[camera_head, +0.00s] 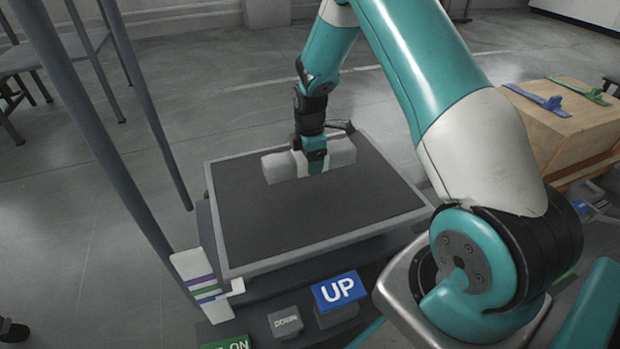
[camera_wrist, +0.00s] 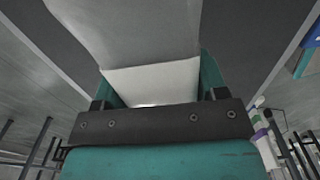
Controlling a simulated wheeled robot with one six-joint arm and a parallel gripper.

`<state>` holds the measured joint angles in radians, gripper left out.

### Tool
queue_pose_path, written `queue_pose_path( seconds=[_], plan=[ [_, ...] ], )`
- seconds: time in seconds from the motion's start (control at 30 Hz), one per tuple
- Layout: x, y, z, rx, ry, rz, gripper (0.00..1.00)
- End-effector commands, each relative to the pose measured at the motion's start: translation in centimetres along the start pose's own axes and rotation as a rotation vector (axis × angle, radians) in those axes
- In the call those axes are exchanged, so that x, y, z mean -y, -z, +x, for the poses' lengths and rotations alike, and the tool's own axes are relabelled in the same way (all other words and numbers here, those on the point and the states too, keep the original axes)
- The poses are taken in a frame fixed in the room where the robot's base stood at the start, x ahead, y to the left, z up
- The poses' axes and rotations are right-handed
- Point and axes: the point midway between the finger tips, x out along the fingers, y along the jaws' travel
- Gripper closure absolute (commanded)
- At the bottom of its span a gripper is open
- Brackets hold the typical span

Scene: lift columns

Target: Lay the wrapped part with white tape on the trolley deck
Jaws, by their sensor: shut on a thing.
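The wrapped part (camera_head: 342,151) is a pale grey block with a whiter band of tape (camera_wrist: 154,82) around its middle. It is at the far side of the dark trolley deck (camera_head: 290,222), which has a light grey rim. My gripper (camera_head: 315,165) points down and is shut on the part at its middle. In the wrist view the part lies between the teal fingers of my gripper (camera_wrist: 155,85). The part is over the deck and looks level; I cannot tell whether its underside touches the deck.
A post with coloured bands (camera_head: 203,287) stands at the near left corner. Grey poles (camera_head: 150,110) rise at left. A wooden box (camera_head: 570,125) is at right. The near deck is bare.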

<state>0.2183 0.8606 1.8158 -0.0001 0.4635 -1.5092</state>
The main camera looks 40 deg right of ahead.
Motion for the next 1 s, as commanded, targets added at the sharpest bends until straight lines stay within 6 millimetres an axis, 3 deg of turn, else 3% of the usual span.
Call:
queue_pose_path(
  seconds=[0.3,0.73,0.77,0.8,0.87,1.0],
  plan=[
    [0.0,0.0,5.2,0.000,0.001,0.000,0.77],
    [0.0,0.0,5.6,0.000,0.000,0.000,0.77],
    [0.0,0.0,5.6,0.000,0.001,0.000,0.27],
    [0.0,0.0,5.6,0.000,0.001,0.000,0.18],
    [0.0,0.0,5.6,0.000,0.001,0.000,0.09],
    [0.0,0.0,5.6,0.000,0.001,0.000,0.09]
  ],
)
